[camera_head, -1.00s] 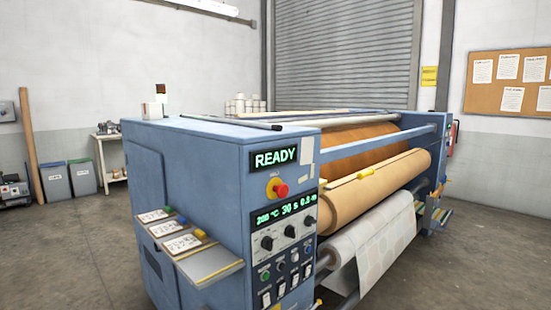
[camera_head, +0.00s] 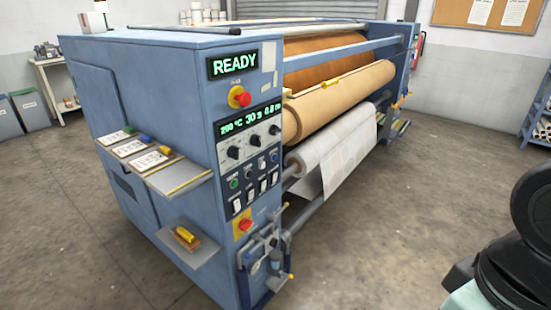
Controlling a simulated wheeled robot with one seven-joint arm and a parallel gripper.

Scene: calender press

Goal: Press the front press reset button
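The blue calender press (camera_head: 165,100) stands in the middle with its control panel facing me. A green READY display (camera_head: 234,64) sits at the top, with a red mushroom button (camera_head: 240,97) on yellow below it. A second display (camera_head: 250,122) shows settings above black knobs. Below these is a row of small buttons, including a green one (camera_head: 234,184) and a blue one (camera_head: 274,157). Several white switches (camera_head: 250,196) sit under them. A second red button on yellow (camera_head: 244,226) is lower down. The labels are too small to tell which is reset. My gripper is out of view.
A ledge (camera_head: 183,178) with cards and a lower shelf (camera_head: 187,243) stick out left of the panel. Pipes and valve fittings (camera_head: 265,262) are low at the corner. A white fabric roll (camera_head: 340,145) is on the right. Bare floor (camera_head: 390,215) lies in front.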

